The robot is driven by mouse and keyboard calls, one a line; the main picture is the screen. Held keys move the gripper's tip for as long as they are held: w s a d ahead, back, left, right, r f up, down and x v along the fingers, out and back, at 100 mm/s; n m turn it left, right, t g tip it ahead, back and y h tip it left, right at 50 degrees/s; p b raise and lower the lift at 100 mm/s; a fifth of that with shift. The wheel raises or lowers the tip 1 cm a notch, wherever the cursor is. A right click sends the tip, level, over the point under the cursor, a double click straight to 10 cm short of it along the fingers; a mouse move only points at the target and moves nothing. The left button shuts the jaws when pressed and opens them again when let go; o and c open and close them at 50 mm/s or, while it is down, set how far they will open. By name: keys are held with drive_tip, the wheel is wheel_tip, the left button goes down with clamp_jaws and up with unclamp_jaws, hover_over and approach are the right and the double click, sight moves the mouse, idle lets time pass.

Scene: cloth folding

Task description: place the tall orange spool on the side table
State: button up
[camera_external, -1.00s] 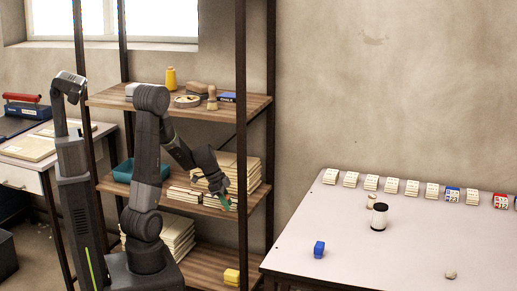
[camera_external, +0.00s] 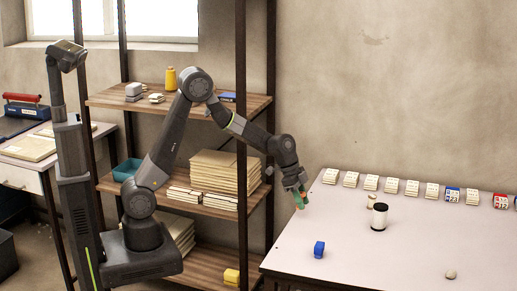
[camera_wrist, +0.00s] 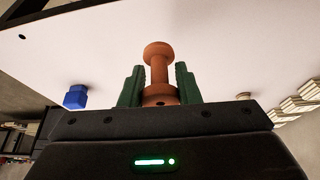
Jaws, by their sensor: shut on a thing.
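My gripper (camera_external: 301,197) is over the near left edge of the pale table (camera_external: 420,245) on the right. In the wrist view my green fingers (camera_wrist: 160,70) are shut on the tall orange spool (camera_wrist: 158,61), which has a wide flange at each end. The spool is between the fingers, and the pale tabletop (camera_wrist: 230,40) lies beyond it. I cannot tell the exact height above the table.
A blue block (camera_external: 319,249), a white jar with dark ends (camera_external: 379,217), a small tan piece (camera_external: 371,201) and a pale round piece (camera_external: 450,274) stand on the table. White calendar-like blocks (camera_external: 411,188) line its back edge. The shelf rack (camera_external: 241,120) is left of it.

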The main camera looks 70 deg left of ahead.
drive_tip(key=w+d+r+m+p, duration=0.1)
drive_tip(key=d+r+p, duration=0.1)
drive_tip(key=d, duration=0.5)
drive_tip(key=w+d+r+p, duration=0.1)
drive_tip(key=w+d+r, duration=0.15)
drive_tip(key=d, duration=0.35)
hover_over(330, 238)
drive_tip(key=s, duration=0.1)
drive_tip(key=f, duration=0.3)
drive_tip(key=a+f, duration=0.1)
drive_tip(key=f, duration=0.1)
drive_tip(key=shift+f+b, duration=0.35)
drive_tip(key=shift+f, duration=2.15)
drive_tip(key=o, duration=0.9)
drive_tip(key=shift+r, duration=0.1)
drive_tip(key=shift+o, duration=0.2)
drive_tip(key=shift+a+r+p, duration=0.1)
drive_tip(key=shift+r+p, duration=0.25)
drive_tip(key=shift+r, duration=0.2)
drive_tip(key=v, duration=1.1)
drive_tip(key=shift+a+r, duration=0.1)
